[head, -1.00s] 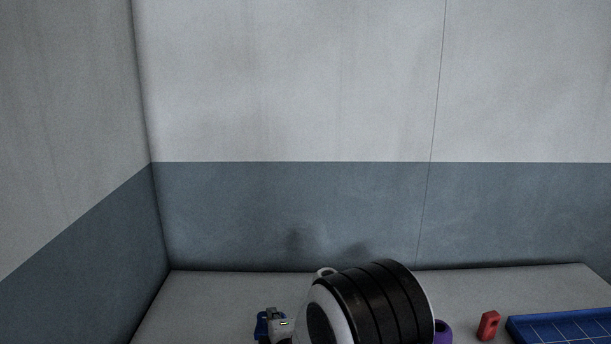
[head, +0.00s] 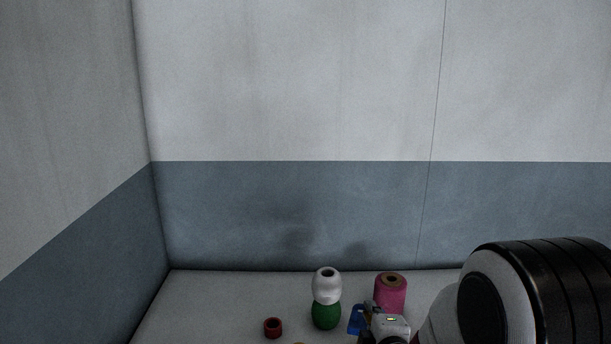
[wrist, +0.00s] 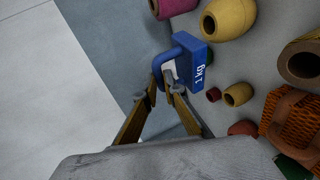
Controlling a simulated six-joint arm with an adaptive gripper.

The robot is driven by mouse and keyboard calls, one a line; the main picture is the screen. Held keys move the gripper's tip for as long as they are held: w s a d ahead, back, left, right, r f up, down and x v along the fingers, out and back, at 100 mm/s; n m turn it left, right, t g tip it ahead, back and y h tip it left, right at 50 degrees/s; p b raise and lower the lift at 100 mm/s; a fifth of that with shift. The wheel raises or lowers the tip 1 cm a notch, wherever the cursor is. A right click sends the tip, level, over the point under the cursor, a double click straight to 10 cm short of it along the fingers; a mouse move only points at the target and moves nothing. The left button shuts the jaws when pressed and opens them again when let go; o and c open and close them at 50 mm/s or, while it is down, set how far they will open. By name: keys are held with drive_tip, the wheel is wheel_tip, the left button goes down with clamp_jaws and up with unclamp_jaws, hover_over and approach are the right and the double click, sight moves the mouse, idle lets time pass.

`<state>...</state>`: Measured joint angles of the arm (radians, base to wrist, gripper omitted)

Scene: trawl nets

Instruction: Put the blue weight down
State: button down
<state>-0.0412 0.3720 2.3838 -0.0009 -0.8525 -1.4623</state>
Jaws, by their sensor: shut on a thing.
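The blue weight (wrist: 193,66) is marked "1 kg" and has a loop handle. In the wrist view my gripper (wrist: 167,84) is shut on the handle, with the weight's body beyond the fingertips. In the head view the weight (head: 356,320) shows low in the picture, beside my gripper (head: 366,332), left of the pink spool. My wrist and the picture's lower edge hide part of the grip. I cannot tell whether the weight touches the table.
A white float (head: 326,286) appears stacked on a green float (head: 326,316). The pink spool (head: 390,294) stands close to the weight.

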drive_tip(key=shift+w+d+r, duration=0.1)
drive_tip(key=shift+d+r, duration=0.2)
drive_tip(key=shift+d, duration=0.2)
drive_tip(key=shift+d+r, duration=0.3)
drive_tip(key=shift+d, duration=0.5)
drive_tip(key=shift+w, duration=0.1)
drive_tip(key=shift+w+d+r+m+h, duration=0.15)
drive_tip(key=shift+w+d+m+h, duration=0.25)
drive_tip(key=shift+w, duration=0.2)
drive_tip(key=w+d+r+m+h, duration=0.1)
drive_tip(key=w+d+m+h, duration=0.35)
drive_tip(key=w+d, duration=0.75)
drive_tip(key=w+d+f+m+g+h, duration=0.4)
drive_tip(key=w+d+f+m+h, duration=0.1)
drive_tip(key=w+d, duration=0.5)
drive_tip(key=shift+w+d+f+h, duration=0.25)
drive_tip(key=shift+f+h, duration=0.1)
drive_tip(key=shift+f, duration=0.3)
